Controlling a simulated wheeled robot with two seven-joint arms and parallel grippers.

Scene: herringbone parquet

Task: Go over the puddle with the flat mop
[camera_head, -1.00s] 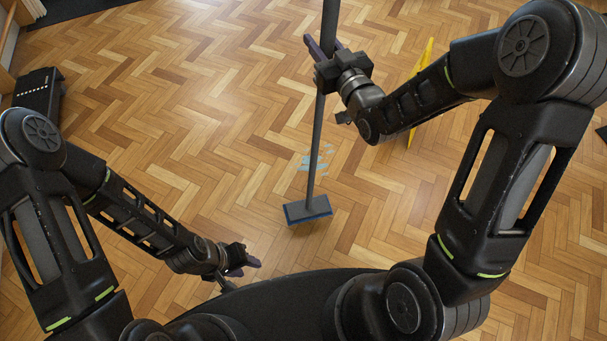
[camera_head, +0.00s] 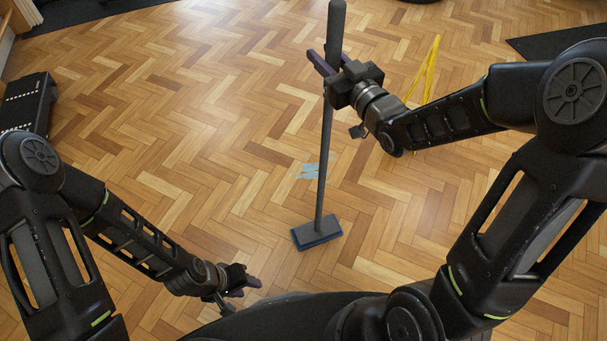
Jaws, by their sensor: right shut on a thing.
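The flat mop has a long grey handle (camera_head: 325,150) and a flat grey head with a blue pad (camera_head: 316,232). The head rests on the floor in front of me, with the handle nearly upright. My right gripper (camera_head: 326,63) is shut on the upper part of the handle. The puddle (camera_head: 309,171) is a small, broken, pale blue patch just beyond the mop head, apart from it. The handle crosses in front of part of it. My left gripper (camera_head: 246,285) is low at the left, away from the mop; its finger gap is unclear.
A yellow folding floor sign (camera_head: 426,75) stands behind my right forearm. A black stepped object (camera_head: 27,103) is at the left edge. Dark mats lie at the upper left (camera_head: 90,10) and upper right (camera_head: 555,42). The parquet around the puddle is clear.

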